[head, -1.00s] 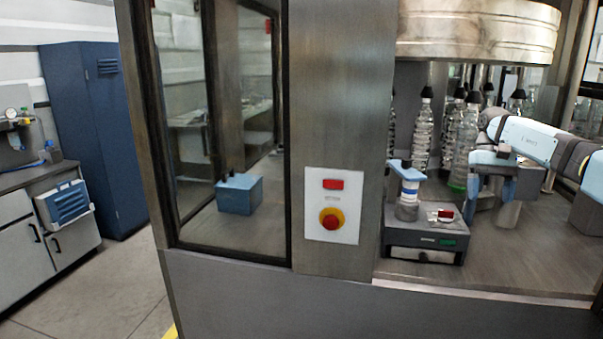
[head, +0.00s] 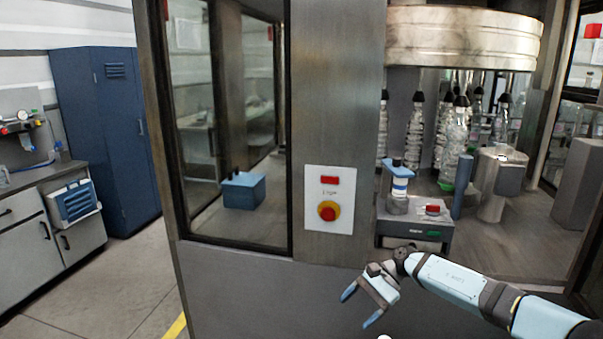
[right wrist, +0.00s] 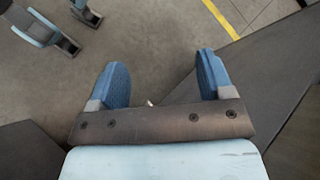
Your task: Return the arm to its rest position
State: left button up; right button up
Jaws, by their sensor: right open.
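My right gripper (head: 357,307) is in front of the machine's lower grey panel in the head view, with its arm coming in from the right. Its blue fingers are apart with nothing between them. The right wrist view also shows the open right gripper (right wrist: 163,82) above the floor. The left gripper does not show in the head view.
The labelling machine's opening holds a small device (head: 414,228) with a red button, and clear bottles (head: 458,140) behind it. A red stop button (head: 328,211) is on the pillar. A blue cabinet (head: 108,140) and a bench (head: 30,230) stand left. The floor (head: 115,290) there is clear.

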jog(key=s+a+f+m+t+y+p, duration=0.25)
jog(key=s+a+m+t+y, duration=1)
jog(key=m, duration=1.05)
jog(key=s+d+f+n+t+h+p, duration=0.1)
jog(key=s+d+f+n+h, duration=0.2)
jog(key=s+d+n+h, duration=0.3)
jog(key=s+d+f+n+t+h+p, duration=0.1)
jog(key=s+d+f+n+h, duration=0.3)
jog(key=s+n, duration=0.6)
jog(key=s+d+f+n+t+h+p, duration=0.1)
jog(key=s+d+f+n+h, duration=0.3)
jog(key=n, duration=1.4)
jog(key=s+d+h, duration=0.4)
jog(key=h, duration=0.1)
jog(key=shift+d, duration=0.3)
jog(key=shift+c, duration=0.3)
